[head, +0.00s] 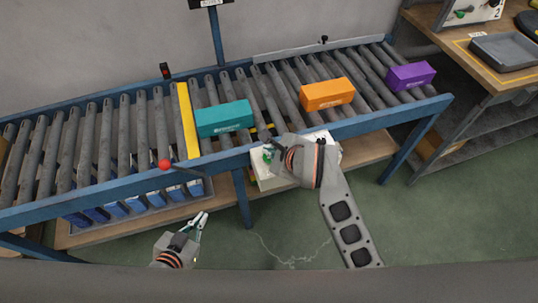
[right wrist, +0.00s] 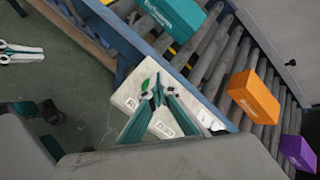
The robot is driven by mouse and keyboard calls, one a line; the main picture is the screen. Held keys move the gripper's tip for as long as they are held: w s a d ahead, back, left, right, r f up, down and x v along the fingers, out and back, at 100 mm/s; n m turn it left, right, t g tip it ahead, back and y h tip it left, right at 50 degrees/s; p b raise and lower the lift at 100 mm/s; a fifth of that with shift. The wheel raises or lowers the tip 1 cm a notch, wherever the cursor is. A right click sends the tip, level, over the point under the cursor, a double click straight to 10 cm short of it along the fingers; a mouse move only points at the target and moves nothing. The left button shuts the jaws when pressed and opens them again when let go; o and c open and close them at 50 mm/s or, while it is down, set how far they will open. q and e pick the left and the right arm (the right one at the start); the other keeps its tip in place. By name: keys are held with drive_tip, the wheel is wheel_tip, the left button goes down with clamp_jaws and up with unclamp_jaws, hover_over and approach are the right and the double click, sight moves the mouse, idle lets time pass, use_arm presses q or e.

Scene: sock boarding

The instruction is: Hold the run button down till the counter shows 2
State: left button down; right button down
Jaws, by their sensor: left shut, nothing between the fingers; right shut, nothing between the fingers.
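A pale control box (head: 265,180) is mounted at the conveyor's front rail; it also shows in the right wrist view (right wrist: 128,97). A green button (right wrist: 146,84) shows on its face beside my right fingertips. My right gripper (head: 268,150) is shut and empty, its tips at the box; in the right wrist view its tips (right wrist: 158,84) meet over the face. I cannot tell whether they touch or press the button. My left gripper (head: 201,221) is shut and empty, low in front of the conveyor. A dark display (head: 209,3) is cut off at the top; no digit is readable.
The roller conveyor (head: 110,188) carries a teal box (head: 224,118), an orange box (head: 327,94) and a purple box (head: 410,75). A wooden bench (head: 455,47) stands right. Green floor in front is clear.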

idle(0.8)
drive_tip(key=shift+f, duration=0.1)
drive_tip(key=shift+f+b, duration=0.3)
drive_tip(key=shift+b, duration=0.1)
